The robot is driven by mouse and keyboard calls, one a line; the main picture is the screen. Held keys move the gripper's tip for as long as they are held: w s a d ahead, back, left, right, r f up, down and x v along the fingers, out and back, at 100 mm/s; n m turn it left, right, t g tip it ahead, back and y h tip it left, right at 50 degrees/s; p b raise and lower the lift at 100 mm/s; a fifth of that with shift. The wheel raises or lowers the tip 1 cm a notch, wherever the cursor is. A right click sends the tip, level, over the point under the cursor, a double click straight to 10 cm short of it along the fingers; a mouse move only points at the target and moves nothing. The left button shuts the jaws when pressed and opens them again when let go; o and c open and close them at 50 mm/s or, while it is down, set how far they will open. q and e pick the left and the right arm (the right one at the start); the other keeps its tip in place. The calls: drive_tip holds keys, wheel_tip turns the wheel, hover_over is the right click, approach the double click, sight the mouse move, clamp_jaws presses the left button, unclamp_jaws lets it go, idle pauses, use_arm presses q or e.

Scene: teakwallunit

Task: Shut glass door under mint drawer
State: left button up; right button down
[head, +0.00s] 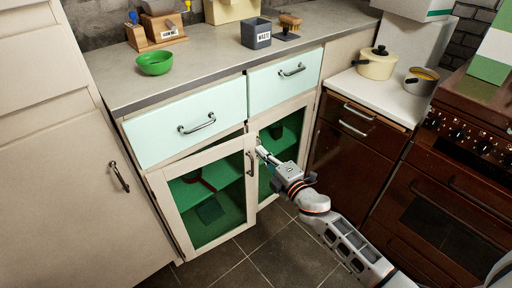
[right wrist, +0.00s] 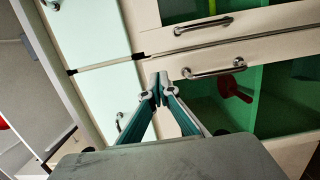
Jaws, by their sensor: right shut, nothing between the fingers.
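Two glass doors stand under two mint drawers. The left glass door (head: 154,184), with its pale frame, is under the left mint drawer (head: 165,137). It stands slightly ajar, with a dark gap above its top edge. Its bar handle (head: 250,163) is on its right side and also shows in the right wrist view (right wrist: 215,71). The right glass door (head: 296,107) is under the right mint drawer (head: 264,93) and looks shut, partly hidden by my arm. My right gripper (head: 261,152) is shut and empty, close to the left door's handle side; contact is unclear. My left gripper is not in view.
A brown drawer unit (head: 335,157) and brown oven (head: 440,215) stand to the right. The counter above holds a green bowl (head: 155,62) and a grey canister (head: 256,33). Dark tiled floor (head: 262,252) in front is clear beside my arm.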

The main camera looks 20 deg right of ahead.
sight(252, 141)
drive_tip(key=shift+x, duration=1.2)
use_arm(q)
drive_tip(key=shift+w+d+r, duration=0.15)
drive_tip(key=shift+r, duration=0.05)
use_arm(e)
drive_tip(key=shift+w+a, duration=0.15)
drive_tip(key=shift+w, duration=0.45)
drive_tip(key=shift+w+b, duration=0.3)
drive_tip(key=shift+w, duration=0.05)
drive_tip(key=w, duration=0.1)
drive_tip(key=w+n+y, duration=0.1)
drive_tip(key=w+a+y, duration=0.1)
drive_tip(key=shift+w+f+g+b, duration=0.2)
drive_tip(key=shift+w+g+b, duration=0.1)
drive_tip(key=shift+w+b, duration=0.1)
drive_tip(key=shift+r, duration=0.1)
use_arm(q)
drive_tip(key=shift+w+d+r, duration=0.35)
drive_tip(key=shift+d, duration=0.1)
use_arm(e)
drive_tip(key=shift+s+d+r, duration=0.1)
drive_tip(key=shift+s, duration=0.05)
